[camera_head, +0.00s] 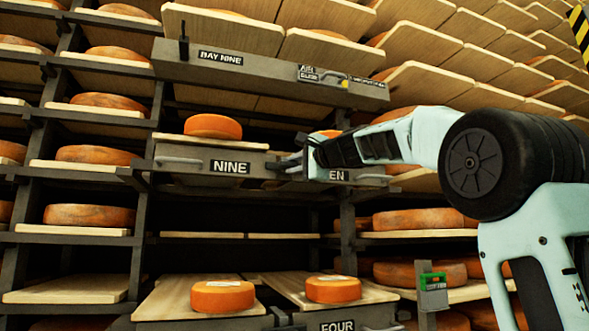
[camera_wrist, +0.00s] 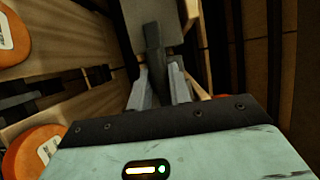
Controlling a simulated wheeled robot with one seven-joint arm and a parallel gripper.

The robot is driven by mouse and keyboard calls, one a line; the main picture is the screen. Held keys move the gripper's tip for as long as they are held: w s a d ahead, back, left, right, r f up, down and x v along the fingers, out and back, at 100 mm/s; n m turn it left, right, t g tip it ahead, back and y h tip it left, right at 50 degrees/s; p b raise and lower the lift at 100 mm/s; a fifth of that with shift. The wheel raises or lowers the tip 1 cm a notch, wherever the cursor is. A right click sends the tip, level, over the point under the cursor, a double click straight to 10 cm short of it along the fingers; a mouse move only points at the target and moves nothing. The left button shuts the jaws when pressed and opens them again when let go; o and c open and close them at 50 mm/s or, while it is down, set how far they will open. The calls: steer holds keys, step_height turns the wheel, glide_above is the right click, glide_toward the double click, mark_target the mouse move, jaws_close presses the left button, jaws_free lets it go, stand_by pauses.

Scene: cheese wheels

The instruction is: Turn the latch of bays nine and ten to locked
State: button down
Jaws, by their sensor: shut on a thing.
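The NINE bay front (camera_head: 205,170) and the partly covered TEN bay front (camera_head: 347,179) sit side by side on the middle shelf. My gripper (camera_head: 287,165) is between them, reaching in from the right. In the wrist view, the fingers of my gripper (camera_wrist: 159,88) are closed around a dark upright handle (camera_wrist: 153,50), which looks like the latch. The handle stands against a grey plate (camera_wrist: 178,18). In the head view my gripper and arm hide most of the latch, so I cannot tell its locked or unlocked position.
An orange cheese wheel (camera_head: 213,126) rests on the NINE board. A grey beam marked BAY NINE (camera_head: 270,75) hangs above, with a dark upright lever (camera_head: 184,42) at its left. Bay FOUR's boards with cheese wheels (camera_head: 223,297) are below. A green-fronted box (camera_head: 433,282) is at lower right.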

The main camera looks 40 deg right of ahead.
stand_by(0.3)
steer(key=c, duration=1.4)
jaws_free()
steer(key=shift+o, duration=0.2)
steer(key=s+d+b, duration=0.2)
steer(key=s+b, duration=0.2)
steer(key=s, duration=1.3)
steer(key=shift+s, duration=0.15)
steer(key=shift+f, duration=0.1)
